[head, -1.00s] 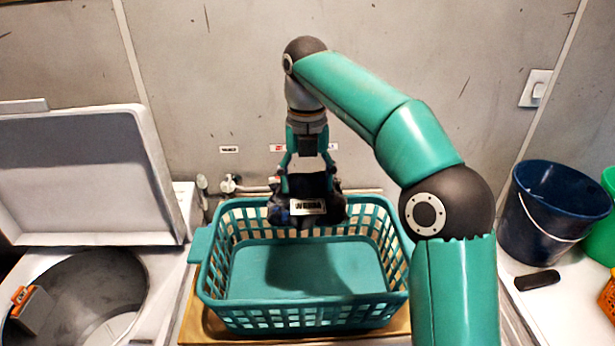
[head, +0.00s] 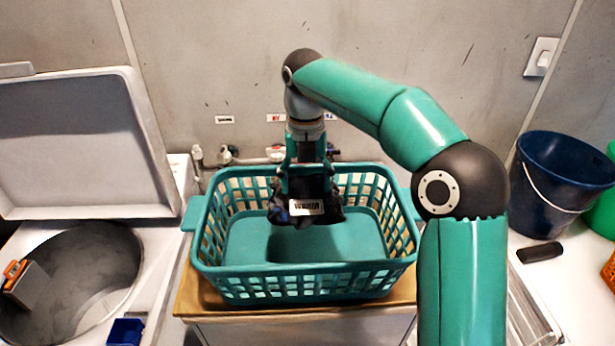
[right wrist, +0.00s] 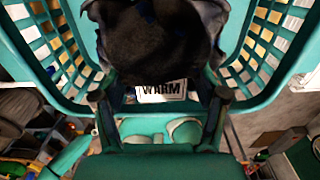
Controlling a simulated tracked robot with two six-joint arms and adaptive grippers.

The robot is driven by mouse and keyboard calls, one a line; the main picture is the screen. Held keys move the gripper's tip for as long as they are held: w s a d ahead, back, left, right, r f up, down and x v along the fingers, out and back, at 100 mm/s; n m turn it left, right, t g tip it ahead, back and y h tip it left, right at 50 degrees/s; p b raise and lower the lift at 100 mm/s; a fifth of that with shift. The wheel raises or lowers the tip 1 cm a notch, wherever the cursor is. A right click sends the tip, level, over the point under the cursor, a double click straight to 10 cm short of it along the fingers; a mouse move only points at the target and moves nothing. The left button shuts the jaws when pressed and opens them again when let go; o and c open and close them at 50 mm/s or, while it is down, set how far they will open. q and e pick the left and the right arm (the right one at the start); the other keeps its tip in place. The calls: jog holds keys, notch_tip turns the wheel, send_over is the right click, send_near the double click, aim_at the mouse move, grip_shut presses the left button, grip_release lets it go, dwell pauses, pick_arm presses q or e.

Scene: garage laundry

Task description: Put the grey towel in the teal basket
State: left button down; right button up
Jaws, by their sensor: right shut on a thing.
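The teal basket (head: 300,283) stands upright in the middle of the head view, with bare floor showing inside. My right gripper (head: 306,190) is shut on a bunched dark grey cloth (head: 283,214) with bluish patches, which looks like the grey towel. A white label reading "WARM" shows on it. The cloth hangs over the basket's opening, within its rim; I cannot tell whether it touches the floor. The right wrist view shows the cloth (right wrist: 160,45) at my right gripper (right wrist: 160,97), between the basket's side walls (right wrist: 268,45). My left gripper is not in view.
The basket rests on a wooden board (head: 190,299). At left is a round drum opening (head: 95,265) with a raised lid (head: 80,145) and an orange-grey item (head: 28,283). At right stand a dark blue bucket (head: 555,185) and a black object (head: 540,252).

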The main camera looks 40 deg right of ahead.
aim_at(305, 191)
notch_tip(305, 191, down, 12)
jog(key=b, duration=0.7)
jog(key=shift+f, duration=0.1)
dwell(0.3)
jog(key=o, duration=1.9)
jog(key=shift+c, duration=0.2)
jog(key=shift+w, duration=0.1)
notch_tip(305, 191, up, 9)
jog(key=p, duration=0.9)
jog(key=shift+p, duration=0.3)
